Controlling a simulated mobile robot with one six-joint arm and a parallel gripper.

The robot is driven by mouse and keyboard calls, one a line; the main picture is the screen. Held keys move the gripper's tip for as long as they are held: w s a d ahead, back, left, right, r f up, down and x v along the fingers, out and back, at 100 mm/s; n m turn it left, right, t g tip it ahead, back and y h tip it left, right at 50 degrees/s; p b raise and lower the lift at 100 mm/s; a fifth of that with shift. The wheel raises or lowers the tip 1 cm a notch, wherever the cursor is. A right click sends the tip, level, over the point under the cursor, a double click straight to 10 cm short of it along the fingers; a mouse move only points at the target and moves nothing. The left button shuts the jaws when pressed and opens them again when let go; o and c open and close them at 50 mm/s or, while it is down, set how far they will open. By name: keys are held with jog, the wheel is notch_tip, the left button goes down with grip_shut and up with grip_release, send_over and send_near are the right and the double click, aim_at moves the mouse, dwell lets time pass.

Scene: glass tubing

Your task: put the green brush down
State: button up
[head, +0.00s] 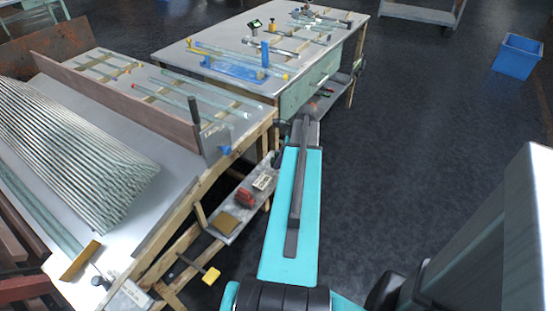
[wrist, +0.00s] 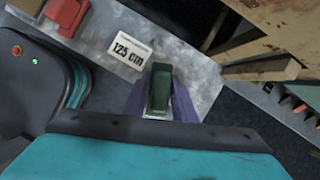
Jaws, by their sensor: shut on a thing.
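In the wrist view the green brush (wrist: 160,88) sits between the two purple-grey fingers of my gripper (wrist: 160,98), which is shut on it. The brush is over the grey lower shelf (wrist: 195,68), beside the white "125 cm" label (wrist: 127,52). I cannot tell whether the brush touches the shelf. In the head view my teal arm hides the gripper and the brush; the shelf (head: 222,236) and its label (head: 264,181) show just left of the arm.
A red block (head: 245,196) and a brown pad (head: 228,223) lie on the shelf. The red block also shows in the wrist view (wrist: 64,14). Wooden bench framing (wrist: 285,25) stands close at the right. The left bench (head: 185,190) carries many glass tubes. Dark floor is open to the right.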

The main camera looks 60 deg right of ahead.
aim_at(276, 159)
jog(key=shift+w+d+f, duration=0.15)
jog(key=shift+w+d, duration=0.7)
jog(key=shift+w+d+f, duration=0.1)
jog(key=shift+w+d, duration=0.75)
jog(key=shift+f, duration=0.1)
jog(key=shift+f, duration=1.65)
jog(key=shift+f, duration=0.1)
jog(key=o, duration=0.9)
jog(key=v, duration=1.2)
